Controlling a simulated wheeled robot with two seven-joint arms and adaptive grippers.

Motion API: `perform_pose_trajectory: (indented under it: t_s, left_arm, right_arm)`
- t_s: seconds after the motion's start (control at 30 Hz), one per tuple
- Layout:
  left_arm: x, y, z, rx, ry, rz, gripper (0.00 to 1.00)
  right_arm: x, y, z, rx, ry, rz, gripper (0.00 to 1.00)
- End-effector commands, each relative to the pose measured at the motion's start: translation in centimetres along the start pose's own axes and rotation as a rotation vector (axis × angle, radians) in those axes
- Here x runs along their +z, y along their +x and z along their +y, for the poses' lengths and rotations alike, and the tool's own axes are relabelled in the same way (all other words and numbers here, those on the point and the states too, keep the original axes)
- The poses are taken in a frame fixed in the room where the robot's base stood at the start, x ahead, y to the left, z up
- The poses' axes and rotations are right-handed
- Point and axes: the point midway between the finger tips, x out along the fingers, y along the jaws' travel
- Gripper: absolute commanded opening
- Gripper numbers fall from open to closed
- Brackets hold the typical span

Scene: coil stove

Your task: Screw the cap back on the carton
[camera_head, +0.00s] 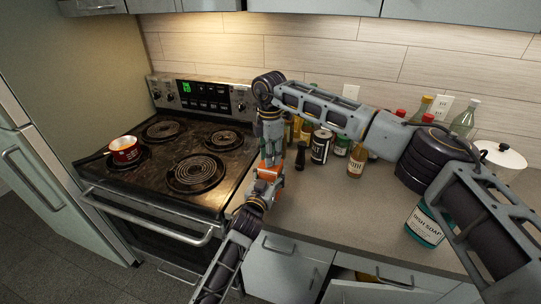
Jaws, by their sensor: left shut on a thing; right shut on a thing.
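A small orange-and-white carton (268,164) is held over the counter's left front, just right of the stove, and looks roughly upright. My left gripper (263,184) comes up from below and is shut on the carton's lower part. My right gripper (271,146) points down from above and is shut at the carton's top. The cap is hidden between the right gripper's fingers and the carton top, so I cannot tell how it sits on the spout.
Several bottles and jars, including a dark jar (320,147) and a sauce bottle (357,161), stand behind and right. Dish soap (425,226) stands near the front. The front-middle counter (330,205) is clear.

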Motion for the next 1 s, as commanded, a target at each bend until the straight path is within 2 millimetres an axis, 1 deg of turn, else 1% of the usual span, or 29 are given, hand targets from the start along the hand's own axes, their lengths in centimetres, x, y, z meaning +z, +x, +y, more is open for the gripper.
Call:
perform_pose_trajectory:
  t_s: [0.8, 1.0]
  left_arm:
    - [0.06, -0.02, 0.05, 0.001, 0.001, -0.001, 0.00]
    - [0.06, -0.02, 0.06, 0.001, 0.001, -0.001, 0.00]
  right_arm:
    - [0.04, -0.05, 0.05, 0.003, 0.655, 0.020, 0.20]
    - [0.05, -0.06, 0.06, 0.003, 0.725, 0.022, 0.20]
